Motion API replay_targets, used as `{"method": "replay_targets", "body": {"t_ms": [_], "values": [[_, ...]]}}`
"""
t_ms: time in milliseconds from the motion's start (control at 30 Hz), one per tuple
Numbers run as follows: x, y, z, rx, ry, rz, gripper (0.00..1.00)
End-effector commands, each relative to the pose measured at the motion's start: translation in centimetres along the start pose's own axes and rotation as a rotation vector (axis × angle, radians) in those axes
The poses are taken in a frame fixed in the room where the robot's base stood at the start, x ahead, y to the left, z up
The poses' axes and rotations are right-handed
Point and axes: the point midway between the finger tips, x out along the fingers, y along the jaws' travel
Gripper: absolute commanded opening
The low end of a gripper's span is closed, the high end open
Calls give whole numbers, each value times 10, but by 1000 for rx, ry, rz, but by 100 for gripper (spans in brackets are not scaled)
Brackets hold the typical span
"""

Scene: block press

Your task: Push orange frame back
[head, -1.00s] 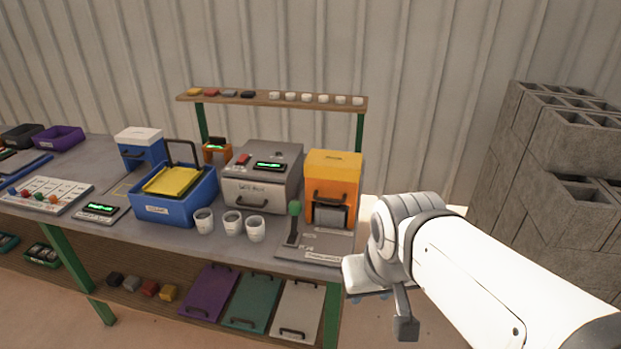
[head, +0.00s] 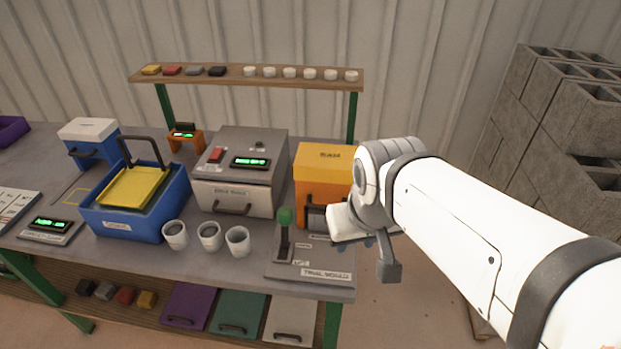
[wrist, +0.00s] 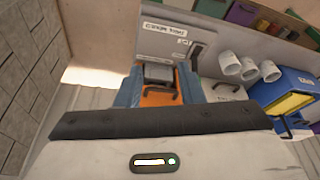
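The orange frame (head: 322,180) is a boxy orange press with a dark handle and a grey block in its lower front. It stands at the right end of the bench, and my arm hides its lower right part in the head view. My gripper (head: 350,225) is in front of it at the right; its fingertips are hard to make out there. In the wrist view the scene is upside down. My two blue fingers (wrist: 159,88) are spread apart, with the orange frame (wrist: 160,98) and grey block (wrist: 159,72) seen between them. I cannot tell whether they touch.
A green-knobbed lever (head: 285,235) stands on a grey plate in front of the frame. A grey lidded box (head: 238,170) is left of it. Several white cups (head: 208,236) and a blue bin (head: 130,215) stand further left. Grey blocks (head: 560,150) are stacked at right.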

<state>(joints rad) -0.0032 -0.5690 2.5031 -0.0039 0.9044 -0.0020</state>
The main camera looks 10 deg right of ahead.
Motion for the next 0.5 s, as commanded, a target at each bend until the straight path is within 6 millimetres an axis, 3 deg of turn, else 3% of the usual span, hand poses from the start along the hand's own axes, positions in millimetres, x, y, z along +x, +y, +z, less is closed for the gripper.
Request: {"method": "replay_targets", "body": {"t_ms": [133, 267, 367, 500], "values": [[11, -2, 4, 21, -48, -32, 34], [38, -7, 11, 93, -176, -149, 34], [65, -21, 14, 176, -294, -312, 34], [95, -38, 2, 321, -386, -594, 34]]}}
